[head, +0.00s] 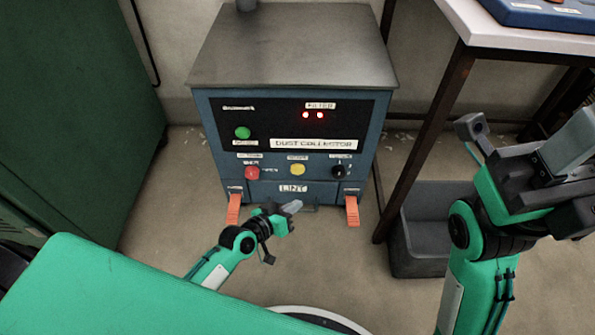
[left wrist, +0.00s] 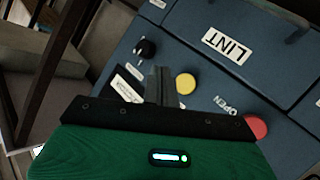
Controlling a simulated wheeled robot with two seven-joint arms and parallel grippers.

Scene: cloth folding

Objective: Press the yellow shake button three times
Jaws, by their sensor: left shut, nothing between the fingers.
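The yellow button (head: 297,169) sits on the front panel of the blue dust collector (head: 370,125), between a red button (head: 252,172) and a black knob (head: 338,171). In the left wrist view the yellow button (left wrist: 186,84) shows just beside the fingertips, with the red button (left wrist: 256,127) to its right and the black knob (left wrist: 146,47) to its left. My left gripper (head: 296,206) is shut and empty, below the yellow button in the head view. I cannot tell whether it touches the panel. My right gripper (head: 472,135) is off to the right, well away from the collector.
A green button (head: 242,132) and two lit red filter lights (head: 312,115) are higher on the panel. Two orange latches (head: 234,209) flank the LINT drawer (head: 293,188). A table (head: 465,28) stands right, with a grey bin (head: 425,228) below. A green cabinet (head: 75,100) stands left.

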